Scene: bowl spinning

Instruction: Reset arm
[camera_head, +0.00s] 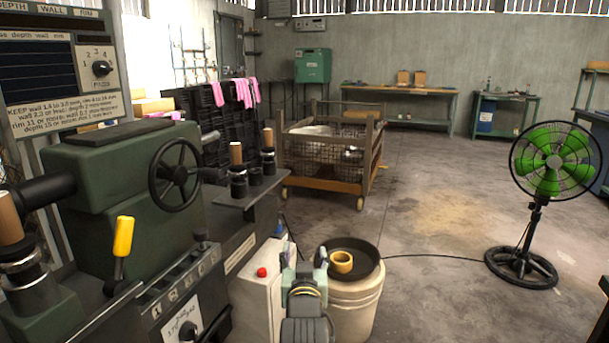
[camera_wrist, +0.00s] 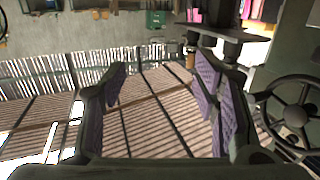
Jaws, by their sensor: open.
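My gripper (camera_head: 305,259) shows at the bottom centre of the head view, raised in front of the machine and beside a bucket. In the wrist view my gripper (camera_wrist: 165,100) has its two purple-padded fingers spread wide with nothing between them. Behind the fingers the wrist view shows the slatted wall and roof, upside down. My arm (camera_head: 306,325) rises from the bottom edge of the head view.
A green spinning machine (camera_head: 125,185) with a handwheel (camera_head: 175,174) fills the left. A bucket (camera_head: 355,308) with a dark pan and a yellow ring (camera_head: 341,262) stands right of my gripper. A wire cart (camera_head: 330,160) and green fan (camera_head: 548,160) stand beyond. Floor between them is clear.

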